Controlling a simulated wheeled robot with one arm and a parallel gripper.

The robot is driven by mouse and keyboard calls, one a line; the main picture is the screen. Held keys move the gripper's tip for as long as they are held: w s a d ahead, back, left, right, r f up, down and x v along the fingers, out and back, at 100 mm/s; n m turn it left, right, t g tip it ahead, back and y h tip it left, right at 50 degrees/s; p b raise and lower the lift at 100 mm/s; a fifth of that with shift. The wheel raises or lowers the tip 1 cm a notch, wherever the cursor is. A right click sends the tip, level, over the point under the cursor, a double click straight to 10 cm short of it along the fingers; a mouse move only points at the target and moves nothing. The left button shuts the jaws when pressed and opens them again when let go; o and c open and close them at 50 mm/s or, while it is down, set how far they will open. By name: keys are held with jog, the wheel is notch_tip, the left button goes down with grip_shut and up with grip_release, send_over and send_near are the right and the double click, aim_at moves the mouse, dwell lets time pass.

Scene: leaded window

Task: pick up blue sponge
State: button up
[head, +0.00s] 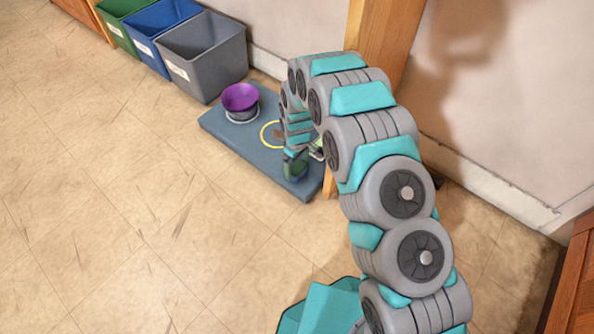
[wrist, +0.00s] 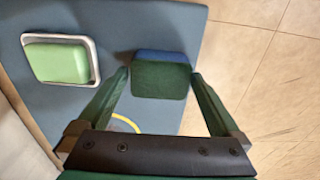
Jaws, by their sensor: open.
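In the wrist view, a block with a blue upper edge and a dark green face (wrist: 161,80) sits on the blue-grey mat (wrist: 218,12); it appears to be the blue sponge. My gripper (wrist: 161,73) is open, with its two green fingers on either side of the block. A narrow gap shows on the right; the left fingertip is very close to the block, and I cannot tell if it touches. In the head view, my gripper (head: 295,166) is low over the mat's near right end, and the block is hidden by my arm.
A light green block (wrist: 56,62) lies in a white-rimmed dish on the mat, left of the sponge. A purple bowl (head: 240,96) stands at the mat's far end. Grey (head: 205,55), blue and green bins line the wall. A wooden post stands beside the mat. Open floor lies left.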

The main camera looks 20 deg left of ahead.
jog(key=shift+f, duration=0.65)
jog(key=shift+c, duration=0.2)
jog(key=c, duration=1)
jog(key=shift+r, duration=0.1)
jog(key=shift+r, duration=0.5)
jog(key=r, duration=0.1)
jog(key=s+r, duration=0.1)
jog(key=shift+a+r+p, duration=0.2)
jog(key=shift+r+p, duration=0.15)
jog(key=s+a, duration=0.3)
jog(key=s, duration=0.5)
jog(key=s+a+p, duration=0.1)
jog(key=s+a, duration=0.2)
jog(key=s, duration=0.4)
jog(key=shift+s+a+f, duration=0.15)
jog(key=shift+s+a, duration=0.1)
jog(key=shift+s, duration=0.1)
